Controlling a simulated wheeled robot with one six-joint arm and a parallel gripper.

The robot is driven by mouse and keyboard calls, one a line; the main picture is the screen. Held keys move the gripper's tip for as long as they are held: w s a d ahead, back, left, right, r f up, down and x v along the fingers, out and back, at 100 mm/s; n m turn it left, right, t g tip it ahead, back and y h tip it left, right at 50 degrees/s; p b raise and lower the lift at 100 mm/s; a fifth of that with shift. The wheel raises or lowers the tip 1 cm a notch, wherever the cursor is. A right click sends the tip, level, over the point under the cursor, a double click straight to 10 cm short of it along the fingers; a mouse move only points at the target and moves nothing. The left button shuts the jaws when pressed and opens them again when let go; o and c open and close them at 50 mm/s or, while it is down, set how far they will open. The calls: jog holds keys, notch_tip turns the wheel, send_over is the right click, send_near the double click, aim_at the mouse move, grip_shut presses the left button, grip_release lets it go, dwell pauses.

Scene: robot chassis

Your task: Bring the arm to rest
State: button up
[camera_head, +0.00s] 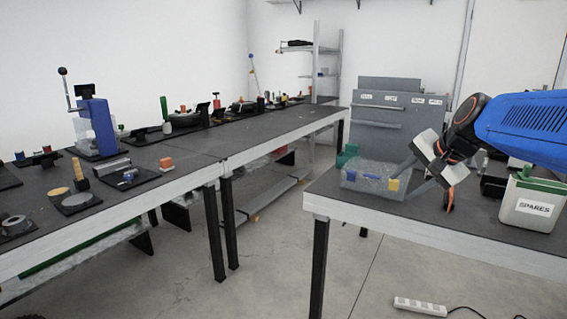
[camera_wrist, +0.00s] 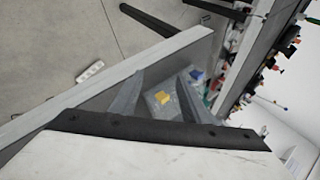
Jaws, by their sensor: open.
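My gripper (camera_head: 404,184) is at the right of the head view, over the right-hand bench. Its two grey fingers are spread apart with nothing visible between them, and they point left and down toward a clear bin (camera_head: 362,179) near the bench's left end. In the wrist view the spread fingers of my gripper (camera_wrist: 165,74) frame the bin, with a yellow block (camera_wrist: 162,97) visible in or at it. Whether a finger touches the bin cannot be told. My blue arm comes in from the right edge.
The right bench (camera_head: 430,226) also holds a white SPARES box (camera_head: 533,207) close to my arm. A grey drawer cabinet (camera_head: 385,126) stands behind. A long bench (camera_head: 200,160) on the left carries many tools. A power strip (camera_head: 420,306) lies on the open floor.

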jog(key=s+a+f+n+g, duration=0.1)
jog(key=s+f+n, duration=0.2)
jog(key=s+f, duration=0.3)
jog(key=s+a+f+n+g+h, duration=0.1)
jog(key=s+f+n, duration=0.3)
jog(key=s, duration=0.9)
jog(key=s+a+f+n+h, duration=0.1)
jog(key=s+f+n, duration=0.2)
jog(key=s+f, duration=0.5)
jog(key=shift+s+n+g, duration=0.4)
jog(key=shift+s, duration=0.25)
jog(key=shift+a, duration=0.1)
